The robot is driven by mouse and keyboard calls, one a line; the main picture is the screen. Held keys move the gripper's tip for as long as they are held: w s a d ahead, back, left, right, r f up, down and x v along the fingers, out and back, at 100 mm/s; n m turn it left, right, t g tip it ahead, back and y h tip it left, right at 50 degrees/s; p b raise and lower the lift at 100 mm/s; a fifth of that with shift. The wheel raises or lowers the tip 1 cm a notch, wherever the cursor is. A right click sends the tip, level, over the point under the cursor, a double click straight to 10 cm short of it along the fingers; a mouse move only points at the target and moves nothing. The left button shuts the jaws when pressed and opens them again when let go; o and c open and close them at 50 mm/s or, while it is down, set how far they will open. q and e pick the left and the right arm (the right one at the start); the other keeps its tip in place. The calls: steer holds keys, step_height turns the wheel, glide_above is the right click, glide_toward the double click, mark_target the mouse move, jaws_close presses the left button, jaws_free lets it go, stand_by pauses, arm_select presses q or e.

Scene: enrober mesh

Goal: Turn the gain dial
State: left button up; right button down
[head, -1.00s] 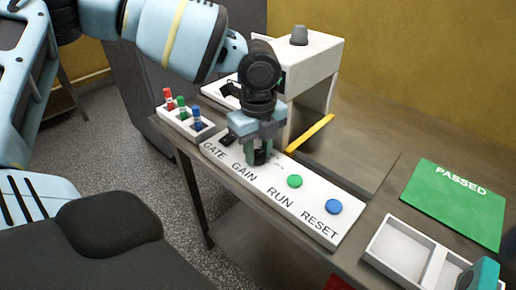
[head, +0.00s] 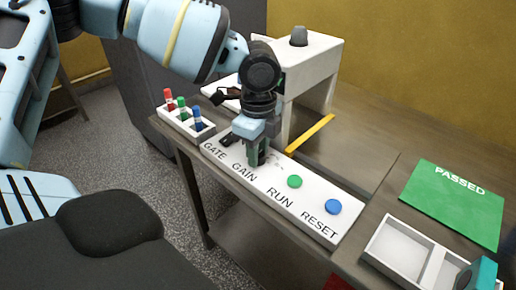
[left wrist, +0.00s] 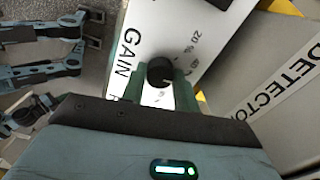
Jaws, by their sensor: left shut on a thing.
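The gain dial (left wrist: 160,72) is a small black knob with a white pointer mark. It sits on the white control panel (head: 318,220) beside the word GAIN, and scale numbers are printed next to it in the left wrist view. My left gripper (head: 257,155) points down at the panel above the GAIN label. Its green fingers (left wrist: 167,88) are shut on the dial, one on each side. In the head view the fingers mostly hide the dial. I cannot make out my right gripper.
A green button (head: 295,181) and a blue button (head: 333,206) lie along the panel to the right. A rack (head: 184,124) with red, green and blue items stands at its left end. A white detector housing (head: 312,55) is behind. A green PASSED mat (head: 458,205) and white tray (head: 402,250) are at right.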

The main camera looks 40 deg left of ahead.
arm_select(q)
steer(key=shift+n, duration=1.5)
steer(key=o, duration=1)
steer(key=shift+r, duration=0.1)
step_height(320, 180, up, 8)
steer(key=shift+f, duration=0.15)
